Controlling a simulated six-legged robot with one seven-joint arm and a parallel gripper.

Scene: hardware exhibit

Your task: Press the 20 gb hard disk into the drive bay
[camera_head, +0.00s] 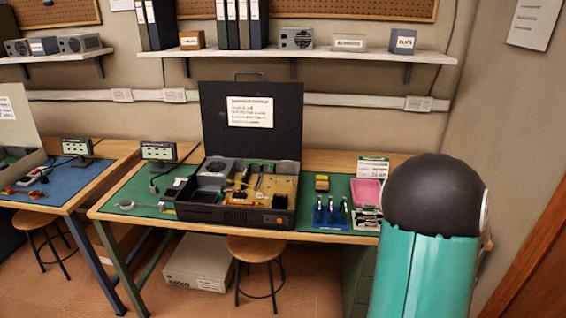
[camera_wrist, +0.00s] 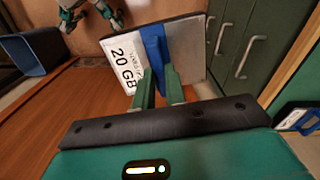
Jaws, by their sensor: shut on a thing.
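My gripper (camera_wrist: 158,78) is shut on the 20 gb hard disk (camera_wrist: 192,50) in the wrist view. The disk is a flat silver-grey slab with a white "20 GB" label (camera_wrist: 123,62). A blue strip (camera_wrist: 153,45) runs across it between my fingers. The disk is held tilted in the air, away from the bench. In the head view my gripper and the disk are hidden. An open black computer case (camera_head: 237,216) stands on the bench, lid raised at the back. Parts inside are small, and I cannot tell which opening is the drive bay.
The case stands on a green mat (camera_head: 133,192). A stool (camera_head: 255,248) stands in front. Green drawers (camera_wrist: 245,45) are close in the wrist view.

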